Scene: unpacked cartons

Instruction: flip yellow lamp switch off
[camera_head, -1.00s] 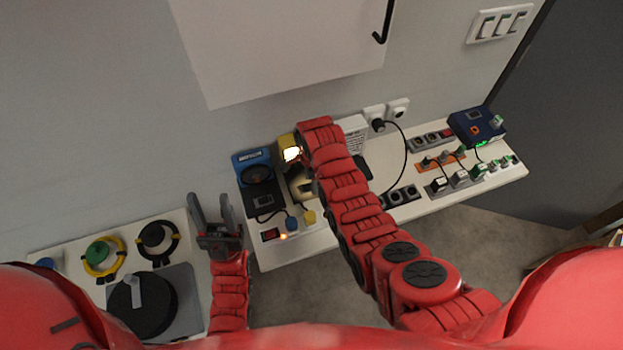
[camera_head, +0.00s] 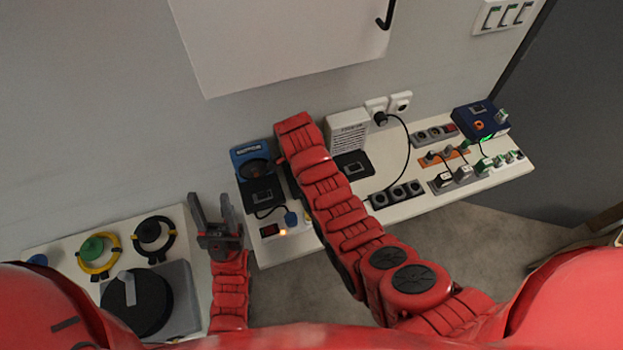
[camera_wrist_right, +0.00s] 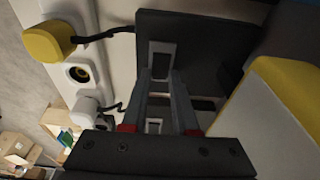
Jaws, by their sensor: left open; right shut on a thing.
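The yellow lamp is hidden behind my right arm in the head view. A yellow and pale body (camera_wrist_right: 285,95), probably the lamp, shows at the right of the right wrist view. A dark base plate (camera_wrist_right: 205,32) there carries a pale-framed black rocker switch (camera_wrist_right: 160,58). My right gripper (camera_wrist_right: 162,82) has its fingertips at this switch, one on each side, and seems shut on it. Whether the lamp is lit cannot be seen. My left gripper (camera_head: 211,208) is open and empty, left of the right-hand shelf.
A blue device (camera_head: 251,158) with a black switch base stands left of my right arm. A power strip (camera_head: 283,230), a white box (camera_head: 347,130), a black cable (camera_head: 408,145) and several sockets share the shelf. A yellow plug (camera_wrist_right: 48,42) shows in the wrist view.

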